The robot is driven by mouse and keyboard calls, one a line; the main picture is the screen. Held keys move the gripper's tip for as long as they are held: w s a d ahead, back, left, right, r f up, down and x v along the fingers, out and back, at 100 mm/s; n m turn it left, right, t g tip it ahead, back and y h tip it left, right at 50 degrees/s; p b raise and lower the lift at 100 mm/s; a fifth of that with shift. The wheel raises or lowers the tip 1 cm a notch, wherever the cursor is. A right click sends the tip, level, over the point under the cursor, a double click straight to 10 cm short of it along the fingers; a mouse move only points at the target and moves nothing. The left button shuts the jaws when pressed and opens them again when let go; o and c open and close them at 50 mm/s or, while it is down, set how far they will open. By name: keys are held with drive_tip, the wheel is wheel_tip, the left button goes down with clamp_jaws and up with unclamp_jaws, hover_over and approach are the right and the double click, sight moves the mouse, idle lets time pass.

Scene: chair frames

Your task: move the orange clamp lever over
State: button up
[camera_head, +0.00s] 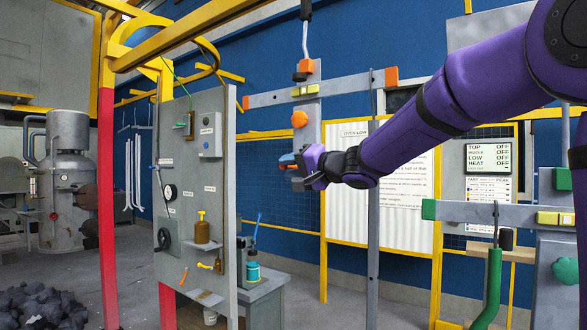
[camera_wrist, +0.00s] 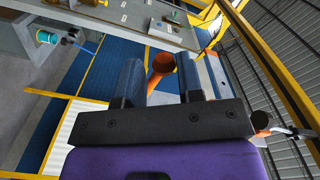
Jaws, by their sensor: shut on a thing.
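My gripper (camera_head: 290,162) is at the end of my purple arm, at the grey upright post (camera_head: 308,106) in the middle of the head view. In the wrist view my gripper (camera_wrist: 158,75) has its two dark fingers on either side of an orange rounded piece (camera_wrist: 161,65), which I take to be the orange clamp lever. The fingers are shut on it. In the head view the gripper largely hides the held part. An orange knob (camera_head: 299,119) sits on the post just above the gripper.
A grey crossbar with orange end blocks (camera_head: 391,76) runs above my arm. A thin grey pole (camera_head: 373,220) stands by my forearm. A grey panel (camera_head: 190,190) with bottles and gauges stands left. Another frame with a green lever (camera_head: 489,285) is at right.

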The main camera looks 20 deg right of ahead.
drive_tip(key=shift+f, duration=1.15)
drive_tip(key=shift+c, duration=0.8)
drive_tip(key=shift+d, duration=0.1)
drive_tip(key=shift+d+f, duration=0.1)
drive_tip(key=shift+f, duration=0.05)
drive_tip(key=shift+w+d+f, duration=0.15)
drive_tip(key=shift+f, duration=0.4)
drive_tip(key=shift+w+d+f, duration=0.1)
drive_tip(key=shift+d+f, duration=0.05)
drive_tip(key=shift+f, duration=0.35)
drive_tip(key=shift+f, duration=0.1)
drive_tip(key=shift+w+d+f, duration=0.45)
drive_tip(key=shift+d+f, duration=0.15)
drive_tip(key=shift+f, duration=0.25)
